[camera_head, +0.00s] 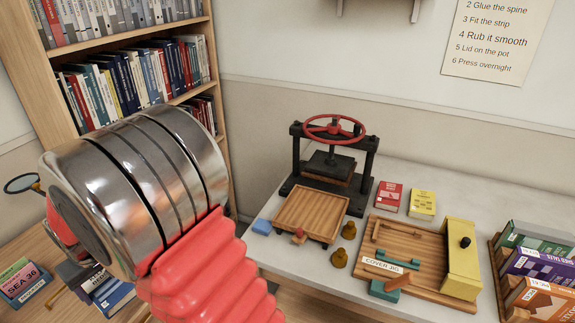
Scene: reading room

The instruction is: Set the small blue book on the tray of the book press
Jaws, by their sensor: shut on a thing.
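The book press (331,165) is black with a red handwheel and stands on the pale bench against the wall. Its wooden tray (311,211) sits in front of it, and its surface is bare. My gripper (84,274) shows only in part, as dark pieces below the big metal joint of my arm at the lower left. It is shut on the small blue book (114,297), which is far left of the tray and partly covered. The fingertips and the exact grip are hidden.
Red (389,196) and yellow (422,204) books lie behind the wooden cover jig (415,255). A bookcase (140,75) stands at the back left, and a book stack (24,284) lies far left.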

